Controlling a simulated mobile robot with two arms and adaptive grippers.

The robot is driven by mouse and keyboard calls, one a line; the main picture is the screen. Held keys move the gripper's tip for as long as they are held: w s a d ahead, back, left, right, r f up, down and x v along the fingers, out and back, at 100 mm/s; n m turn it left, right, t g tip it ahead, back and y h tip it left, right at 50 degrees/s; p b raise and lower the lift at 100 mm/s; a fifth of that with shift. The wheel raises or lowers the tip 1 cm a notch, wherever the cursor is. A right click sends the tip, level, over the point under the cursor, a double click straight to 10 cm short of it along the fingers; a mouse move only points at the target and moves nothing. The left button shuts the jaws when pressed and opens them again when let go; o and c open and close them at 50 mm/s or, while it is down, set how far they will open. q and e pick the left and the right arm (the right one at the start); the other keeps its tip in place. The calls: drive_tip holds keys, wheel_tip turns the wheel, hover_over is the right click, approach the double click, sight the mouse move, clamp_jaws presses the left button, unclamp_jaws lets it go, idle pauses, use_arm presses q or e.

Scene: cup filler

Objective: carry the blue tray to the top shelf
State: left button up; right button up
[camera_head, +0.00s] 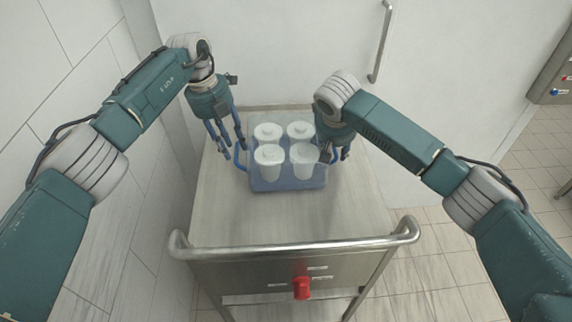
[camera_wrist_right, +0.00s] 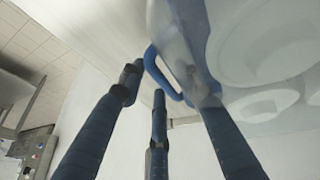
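My left gripper (camera_head: 231,148) points down at the tray's left side, by the left handle (camera_head: 239,164). Its fingers look spread, with no clear grip on the handle. My right gripper (camera_head: 335,153) is at the tray's right side and hides the right handle in the head view. In the right wrist view, the blue handle (camera_wrist_right: 163,78) shows near the spread fingertips of the right gripper (camera_wrist_right: 165,95), which are not closed on it.
The steel cart top (camera_head: 285,220) is clear in front of the tray. A tiled wall stands close on the left. A white door with a metal handle (camera_head: 381,42) is behind. No shelf is clearly visible.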

use_arm(q)
wheel_tip(320, 180, up, 8)
drive_tip(key=a, duration=0.1)
drive_tip(key=shift+a+r, duration=0.15)
drive_tip(key=shift+a, duration=0.1)
use_arm(e)
drive_tip(key=v, duration=1.2)
use_arm(q)
drive_tip(key=shift+s, duration=0.1)
